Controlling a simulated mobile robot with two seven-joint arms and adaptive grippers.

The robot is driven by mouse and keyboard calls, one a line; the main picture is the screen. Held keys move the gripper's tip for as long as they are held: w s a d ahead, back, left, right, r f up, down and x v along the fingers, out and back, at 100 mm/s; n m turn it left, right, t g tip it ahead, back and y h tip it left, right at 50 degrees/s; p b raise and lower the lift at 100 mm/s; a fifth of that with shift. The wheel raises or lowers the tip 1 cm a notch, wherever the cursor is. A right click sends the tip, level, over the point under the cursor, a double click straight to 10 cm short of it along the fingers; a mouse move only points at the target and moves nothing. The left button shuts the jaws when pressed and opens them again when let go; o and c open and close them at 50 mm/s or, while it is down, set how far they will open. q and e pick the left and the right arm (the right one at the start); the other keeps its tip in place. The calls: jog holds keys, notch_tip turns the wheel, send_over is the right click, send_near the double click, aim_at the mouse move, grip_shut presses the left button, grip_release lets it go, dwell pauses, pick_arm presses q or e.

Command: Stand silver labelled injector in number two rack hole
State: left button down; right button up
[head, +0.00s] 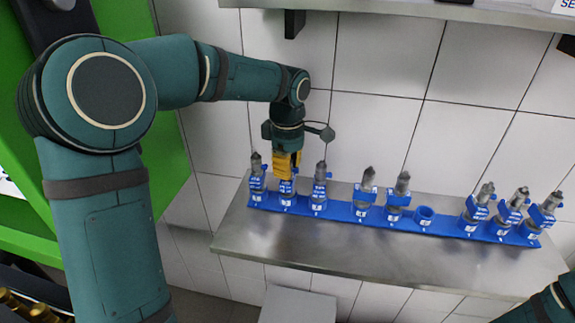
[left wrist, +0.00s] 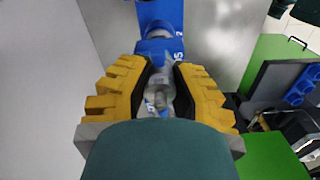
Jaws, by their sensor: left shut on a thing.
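My left gripper (head: 287,168) is over the second position from the left of the blue rack (head: 340,211). In the left wrist view its yellow fingers (left wrist: 160,98) are shut on a silver-grey injector (left wrist: 158,92), seen from its top end. The injector's lower part is mostly hidden, and I cannot tell how far it sits in the hole. Blue parts of the rack (left wrist: 160,48) show just beyond the fingers. The rack's number labels are too small to read surely in the head view. My right gripper is out of view.
Several other grey injectors with blue collars stand in the rack, close on both sides of my left gripper. One rack hole (head: 424,216) right of the middle is empty. The rack rests on a steel shelf (head: 330,245) against a tiled wall (head: 380,130). Another shelf (head: 400,18) hangs above.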

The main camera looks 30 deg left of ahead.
pick_arm(q)
jog(key=c, duration=0.9)
grip_release()
jog(key=shift+o, duration=0.2)
jog(key=shift+r, duration=3.75)
